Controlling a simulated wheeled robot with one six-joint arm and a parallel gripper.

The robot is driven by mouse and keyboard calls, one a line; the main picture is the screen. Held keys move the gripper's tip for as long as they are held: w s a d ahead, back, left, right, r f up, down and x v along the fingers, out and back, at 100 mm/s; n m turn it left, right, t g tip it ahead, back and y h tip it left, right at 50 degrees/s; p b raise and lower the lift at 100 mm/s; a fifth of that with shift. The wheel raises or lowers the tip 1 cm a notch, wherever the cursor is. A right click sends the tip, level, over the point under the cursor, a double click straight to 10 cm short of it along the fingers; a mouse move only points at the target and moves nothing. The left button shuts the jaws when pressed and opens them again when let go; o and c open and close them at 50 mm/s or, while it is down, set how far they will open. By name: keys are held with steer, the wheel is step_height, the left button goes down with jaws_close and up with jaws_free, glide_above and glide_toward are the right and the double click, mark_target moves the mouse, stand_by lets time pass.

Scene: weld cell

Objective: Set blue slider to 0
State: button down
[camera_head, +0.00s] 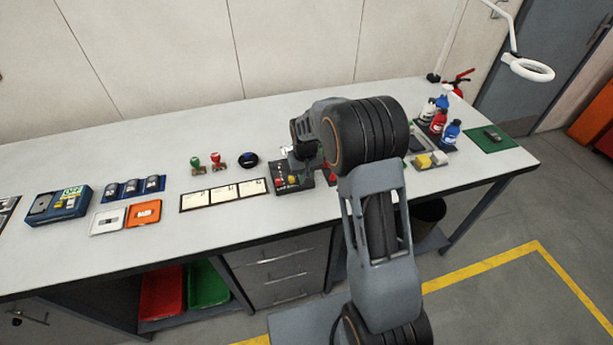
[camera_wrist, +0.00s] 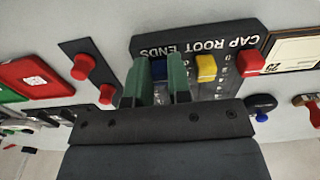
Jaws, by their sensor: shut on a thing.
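The black slider panel (camera_wrist: 192,44) is lettered "CAP ROOT ENDS", which reads upside down in the wrist view. Its blue slider (camera_wrist: 160,69) is between the green fingers of my gripper (camera_wrist: 157,72), which is shut on it. The yellow slider (camera_wrist: 206,68) and red slider (camera_wrist: 250,62) stand free to the right. All three knobs are near the lettered end. The fingers and gripper body hide part of the panel, and I cannot read the blue slider's value. In the head view the panel (camera_head: 291,188) is partly behind my arm, and the blue slider is hidden.
A narrow dark panel with red knobs (camera_wrist: 80,66) lies left of the slider panel in the wrist view. A blue-and-black round object (camera_wrist: 262,104) and stamps (camera_head: 217,160) are close by. Cards (camera_head: 224,194) lie left of the panel on the bench (camera_head: 120,150). Bottles (camera_head: 438,121) stand right.

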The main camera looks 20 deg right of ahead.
steer(key=c, duration=1.2)
jaws_free()
steer(key=shift+s+a, duration=0.1)
steer(key=shift+s, duration=0.15)
steer(key=shift+o, duration=0.8)
steer(key=shift+w, duration=0.1)
step_height(320, 180, up, 14)
steer(key=shift+b, duration=0.45)
steer(key=shift+f, duration=0.15)
